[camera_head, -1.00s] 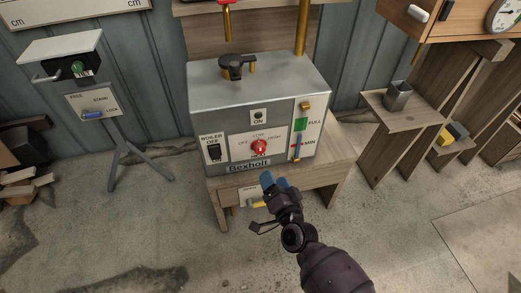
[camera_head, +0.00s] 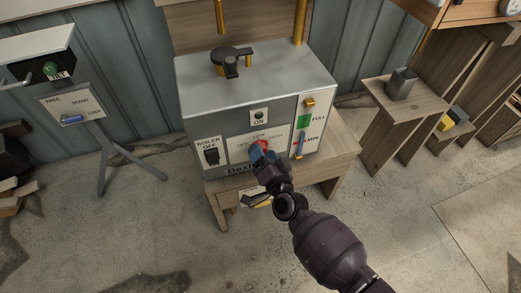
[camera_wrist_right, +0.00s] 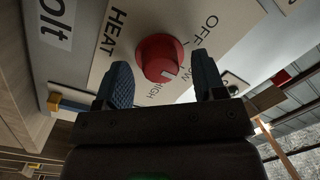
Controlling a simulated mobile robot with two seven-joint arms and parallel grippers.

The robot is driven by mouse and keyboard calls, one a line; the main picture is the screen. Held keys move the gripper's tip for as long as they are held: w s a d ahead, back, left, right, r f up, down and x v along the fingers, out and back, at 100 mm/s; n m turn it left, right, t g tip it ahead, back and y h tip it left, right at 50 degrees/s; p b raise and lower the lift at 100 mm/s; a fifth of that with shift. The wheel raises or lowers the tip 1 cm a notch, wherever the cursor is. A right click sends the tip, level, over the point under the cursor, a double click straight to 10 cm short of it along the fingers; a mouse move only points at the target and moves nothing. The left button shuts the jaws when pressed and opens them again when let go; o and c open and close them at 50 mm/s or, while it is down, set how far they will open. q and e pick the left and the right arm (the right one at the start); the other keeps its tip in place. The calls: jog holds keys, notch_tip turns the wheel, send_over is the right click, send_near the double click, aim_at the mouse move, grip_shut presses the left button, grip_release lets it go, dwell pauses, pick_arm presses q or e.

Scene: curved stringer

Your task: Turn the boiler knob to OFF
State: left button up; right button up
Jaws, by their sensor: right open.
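The red boiler knob (camera_head: 264,143) is on the front panel of the grey Bexholt boiler (camera_head: 250,84), partly hidden by my right gripper. In the right wrist view, the knob (camera_wrist_right: 158,58) has a white mark that points between LOW and HIGH; OFF is printed farther round the dial. My right gripper (camera_head: 262,153) is in front of the panel. In the wrist view its open blue fingers (camera_wrist_right: 162,78) lie on either side of the knob, with a gap on each side. My left gripper is not in view.
A wooden bench (camera_head: 325,174) carries the boiler. A stand with a blue lever (camera_head: 72,119) is at left. The floor in front is clear.

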jog(key=shift+c, duration=0.7)
jog(key=c, duration=0.8)
